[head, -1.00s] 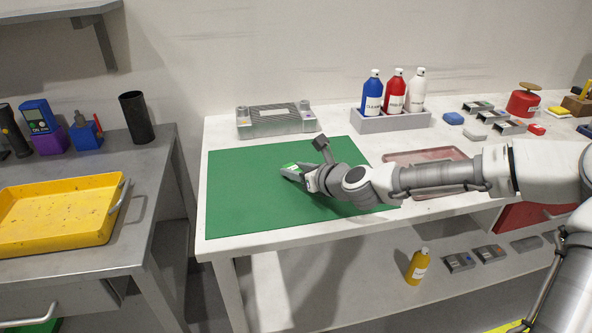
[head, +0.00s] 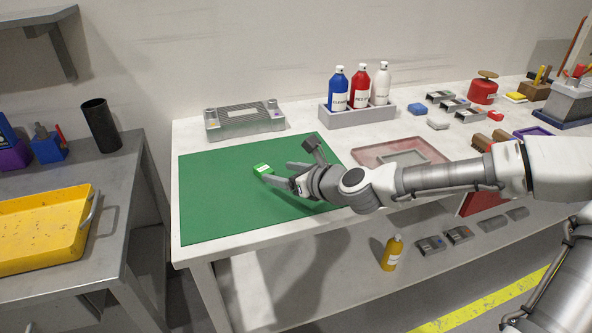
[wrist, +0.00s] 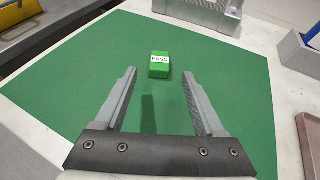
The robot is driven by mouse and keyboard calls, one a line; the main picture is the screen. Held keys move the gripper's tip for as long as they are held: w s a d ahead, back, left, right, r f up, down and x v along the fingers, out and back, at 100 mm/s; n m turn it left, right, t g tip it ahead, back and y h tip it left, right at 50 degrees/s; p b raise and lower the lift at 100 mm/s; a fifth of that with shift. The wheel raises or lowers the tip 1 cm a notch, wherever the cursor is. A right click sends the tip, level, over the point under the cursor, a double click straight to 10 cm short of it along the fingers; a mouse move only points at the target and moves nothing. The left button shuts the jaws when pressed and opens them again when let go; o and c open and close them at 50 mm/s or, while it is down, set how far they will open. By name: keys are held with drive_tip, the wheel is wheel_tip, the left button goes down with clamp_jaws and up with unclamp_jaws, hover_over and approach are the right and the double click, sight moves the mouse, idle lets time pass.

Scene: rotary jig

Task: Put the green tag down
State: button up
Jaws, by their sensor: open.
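The green tag (head: 263,169) is a small bright green block with a white label. It lies on the green mat (head: 215,205) on the white bench, and it also shows in the wrist view (wrist: 159,65). My gripper (head: 277,174) is open and empty. In the wrist view its two fingers (wrist: 158,75) are spread wide, with the tag just beyond and between the fingertips, apart from both.
A grey metal jig (head: 243,120) stands behind the mat. A grey holder (head: 358,115) with blue, red and white bottles is at the back. A pinkish tray (head: 372,152) lies right of the mat. The mat's left part is clear.

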drive_tip(key=shift+p+v, duration=0.65)
drive_tip(key=shift+v, duration=1.95)
drive_tip(key=shift+w, duration=0.1)
